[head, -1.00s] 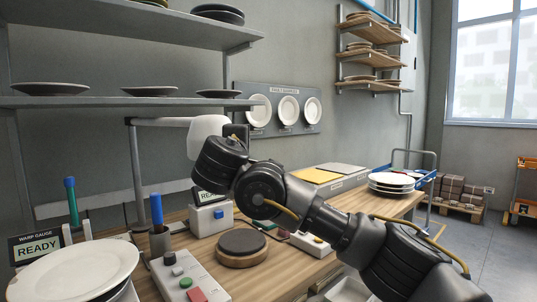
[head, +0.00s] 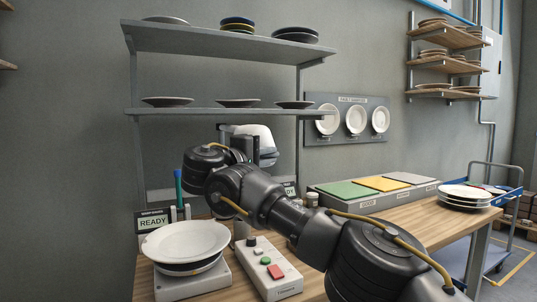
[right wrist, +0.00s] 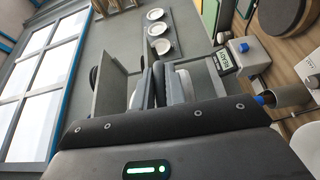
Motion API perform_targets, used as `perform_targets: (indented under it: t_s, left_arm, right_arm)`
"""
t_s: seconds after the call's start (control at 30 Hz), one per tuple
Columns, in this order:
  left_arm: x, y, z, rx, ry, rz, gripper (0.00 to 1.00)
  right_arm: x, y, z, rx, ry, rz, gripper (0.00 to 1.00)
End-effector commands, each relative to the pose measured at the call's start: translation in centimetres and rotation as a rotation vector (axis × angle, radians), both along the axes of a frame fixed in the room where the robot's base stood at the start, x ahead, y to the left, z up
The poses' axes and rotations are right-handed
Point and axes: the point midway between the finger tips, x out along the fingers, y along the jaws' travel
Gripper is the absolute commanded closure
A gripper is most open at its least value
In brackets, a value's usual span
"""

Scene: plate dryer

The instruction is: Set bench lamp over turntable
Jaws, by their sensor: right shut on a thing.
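The bench lamp's pale rounded head (head: 258,133) shows in the head view, below the lower shelf. My right gripper (head: 241,146) is at the lamp head and shut on it; my own wrist hides most of the contact. In the right wrist view the jaws (right wrist: 163,88) show at the middle, but the held part is hard to make out. The lamp's post and arm are mostly hidden behind my right arm. The turntable (right wrist: 286,14), a dark disc on a wooden base, shows in the right wrist view's top right corner; my arm hides it in the head view. My left gripper is not in view.
White plates (head: 186,243) sit on a grey gauge beside a READY display (head: 153,222). A button box (head: 268,270) stands in front. Shelves (head: 225,112) hang close above the lamp.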

Motion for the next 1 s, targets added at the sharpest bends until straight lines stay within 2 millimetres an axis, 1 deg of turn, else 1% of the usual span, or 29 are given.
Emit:
perform_targets:
  t_s: [0.03, 0.5, 0.53, 0.67, 0.7, 1.0]
  left_arm:
    - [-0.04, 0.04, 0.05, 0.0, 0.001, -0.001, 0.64]
    - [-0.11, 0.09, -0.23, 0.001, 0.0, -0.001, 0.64]
    - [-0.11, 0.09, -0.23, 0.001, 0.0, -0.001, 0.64]
    - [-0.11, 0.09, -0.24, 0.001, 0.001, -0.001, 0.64]
    - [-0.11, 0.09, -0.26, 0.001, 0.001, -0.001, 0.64]
    - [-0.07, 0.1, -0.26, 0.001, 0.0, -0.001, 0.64]
  right_arm:
    - [0.03, 0.17, 0.82, 0.0, -0.012, 0.008, 1.0]
    - [0.19, -0.29, 0.8, 0.001, -0.013, -0.008, 1.0]
    - [0.19, -0.28, 0.79, 0.001, -0.013, -0.008, 0.85]
    - [0.22, -0.3, 0.64, 0.0, -0.011, -0.009, 0.68]
    - [0.22, -0.33, 0.59, -0.001, -0.01, -0.01, 0.66]
    - [0.18, -0.21, 0.33, 0.0, -0.006, -0.013, 0.66]
